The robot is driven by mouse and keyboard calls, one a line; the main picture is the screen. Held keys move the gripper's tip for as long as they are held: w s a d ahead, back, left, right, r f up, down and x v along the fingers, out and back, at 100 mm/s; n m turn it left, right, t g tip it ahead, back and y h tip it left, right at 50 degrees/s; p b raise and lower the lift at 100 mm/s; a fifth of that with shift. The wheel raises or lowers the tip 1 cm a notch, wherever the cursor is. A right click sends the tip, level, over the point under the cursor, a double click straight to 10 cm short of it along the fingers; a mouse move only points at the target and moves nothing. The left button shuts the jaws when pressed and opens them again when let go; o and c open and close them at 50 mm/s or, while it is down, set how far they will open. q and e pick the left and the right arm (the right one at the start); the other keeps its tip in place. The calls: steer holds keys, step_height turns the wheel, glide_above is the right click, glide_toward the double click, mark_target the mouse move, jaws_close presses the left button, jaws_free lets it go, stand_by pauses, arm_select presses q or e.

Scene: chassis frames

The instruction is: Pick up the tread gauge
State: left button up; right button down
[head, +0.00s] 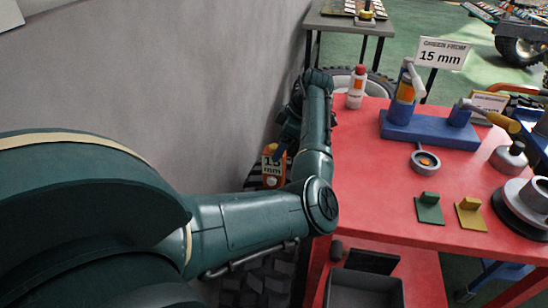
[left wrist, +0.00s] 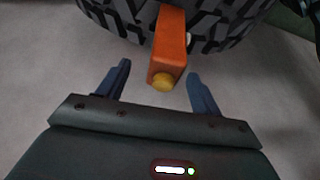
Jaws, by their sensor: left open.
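The tread gauge (left wrist: 168,45) is an orange bar with a yellow knob at its near end, seen in the left wrist view against a dark tyre. In the head view it is an orange block (head: 273,167) with a white number display, low by the tyre left of the red table. My left gripper (left wrist: 158,70) is open, with one finger on each side of the knob end and a gap on both sides. In the head view the left gripper is mostly hidden behind my arm. My right gripper is not in view.
The tyre (left wrist: 95,12) stands just behind the gauge. The red table (head: 375,205) is right of my arm and carries a blue fixture (head: 430,130), a white bottle (head: 357,88) and small green and yellow blocks. A grey wall (head: 190,75) is on the left.

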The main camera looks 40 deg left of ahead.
mark_target(274, 168)
arm_select(q)
steer(key=x, duration=0.5)
steer(key=shift+s+d, duration=0.1)
steer(key=shift+s, duration=0.3)
steer(key=shift+c, duration=0.2)
steer(key=c, duration=1.2)
